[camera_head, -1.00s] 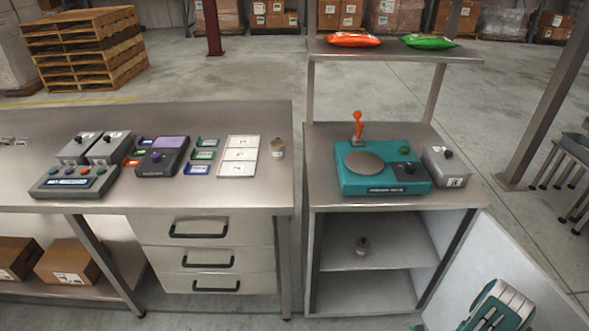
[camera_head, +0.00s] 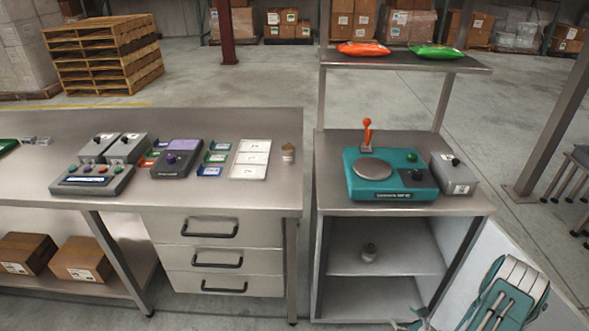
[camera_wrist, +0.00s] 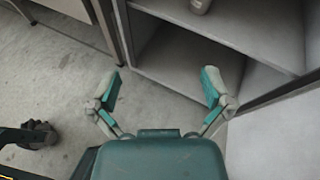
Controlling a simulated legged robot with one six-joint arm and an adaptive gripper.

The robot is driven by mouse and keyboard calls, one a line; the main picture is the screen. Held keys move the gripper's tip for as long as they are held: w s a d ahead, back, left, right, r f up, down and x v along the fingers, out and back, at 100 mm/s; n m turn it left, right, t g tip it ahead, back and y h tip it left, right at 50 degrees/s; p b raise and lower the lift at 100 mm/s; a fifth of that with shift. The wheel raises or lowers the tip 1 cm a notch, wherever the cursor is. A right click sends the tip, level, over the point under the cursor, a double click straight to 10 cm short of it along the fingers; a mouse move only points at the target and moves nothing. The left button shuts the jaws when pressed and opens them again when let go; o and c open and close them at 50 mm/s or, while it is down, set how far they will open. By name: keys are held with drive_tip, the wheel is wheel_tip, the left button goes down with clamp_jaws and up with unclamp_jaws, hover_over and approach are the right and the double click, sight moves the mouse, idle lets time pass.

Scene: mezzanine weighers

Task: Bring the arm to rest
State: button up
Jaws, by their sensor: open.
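My gripper shows in the wrist view (camera_wrist: 163,90) with its two green-padded fingers spread wide and nothing between them. It is low in front of the open cabinet (camera_head: 385,262), near the cabinet's lower opening and above the floor. In the head view only a small part of the gripper shows at the bottom edge (camera_head: 411,320), beside my folded arm at the lower right.
A teal weigher (camera_head: 392,184) and a grey box (camera_head: 453,178) stand on the cabinet top. An open white door panel (camera_head: 492,250) is behind my arm. Left is a bench with drawers (camera_head: 222,258).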

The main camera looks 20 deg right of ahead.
drive_tip(key=w+a+r+n+g+y, duration=0.1)
drive_tip(key=w+a+r+n+y, duration=0.25)
drive_tip(key=r, duration=0.45)
drive_tip(key=w+a+r+n+g+y, duration=0.2)
drive_tip(key=w+a+r+n, duration=0.25)
drive_tip(key=r, duration=0.35)
drive_tip(key=a+r+n+g+y, duration=0.2)
drive_tip(key=a+r+n+g, duration=0.3)
drive_tip(key=a+r+n, duration=0.55)
drive_tip(key=s+a+r+n+g+h, duration=0.4)
drive_tip(key=s+a+r+n, duration=0.35)
drive_tip(key=a+r, duration=0.45)
drive_tip(key=s+a+r+n+t+h, duration=0.1)
drive_tip(key=s+r+n+t+h, duration=0.2)
drive_tip(key=s+r, duration=0.7)
drive_tip(key=s+n+h, duration=0.1)
drive_tip(key=n+h, duration=0.1)
drive_tip(key=n, duration=0.2)
drive_tip(key=shift+s+a+r+t, duration=0.15)
drive_tip(key=shift+s+a+t, duration=0.15)
drive_tip(key=shift+a+t, duration=0.1)
drive_tip(key=shift+c, duration=0.3)
